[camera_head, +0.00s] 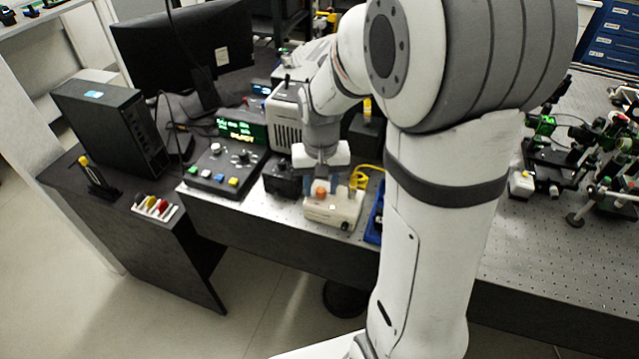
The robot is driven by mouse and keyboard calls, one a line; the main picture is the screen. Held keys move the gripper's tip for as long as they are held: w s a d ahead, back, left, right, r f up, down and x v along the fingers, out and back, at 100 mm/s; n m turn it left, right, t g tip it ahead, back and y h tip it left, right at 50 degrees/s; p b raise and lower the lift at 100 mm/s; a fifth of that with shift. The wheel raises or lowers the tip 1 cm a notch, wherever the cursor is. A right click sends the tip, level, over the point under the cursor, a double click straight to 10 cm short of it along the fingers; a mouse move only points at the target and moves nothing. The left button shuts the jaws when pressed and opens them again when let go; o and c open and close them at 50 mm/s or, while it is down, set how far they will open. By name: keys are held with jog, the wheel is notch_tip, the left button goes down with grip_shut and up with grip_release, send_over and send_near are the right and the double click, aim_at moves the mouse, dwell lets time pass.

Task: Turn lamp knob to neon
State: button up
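A cream-white box (342,211) stands near the front edge of the bench, with an orange knob (320,188) on its top left. It looks like the lamp unit, but its markings and the knob's setting are too small to read. My gripper (321,183) points down from above, with its fingertips at or just over the orange knob. I cannot tell whether the fingers touch the knob or how far apart they are.
A dark control box (224,180) with coloured buttons and a green display stands left of the lamp unit. A yellow cable (372,168) and a blue tray (374,222) lie to its right. A grey-white instrument (285,118) stands behind. Optics (545,160) stand far right.

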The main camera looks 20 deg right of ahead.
aim_at(321, 190)
jog(key=shift+r, duration=0.1)
notch_tip(321, 190, up, 8)
jog(key=shift+f, duration=0.2)
dwell(0.3)
dwell(0.4)
jog(key=s+r+n+t, duration=0.1)
jog(key=s+n+t, duration=0.1)
jog(key=s, duration=1.2)
jog(key=shift+s+a+r+t, duration=0.15)
jog(key=shift+s+a+t, duration=0.2)
jog(key=shift+t, duration=0.15)
dwell(0.7)
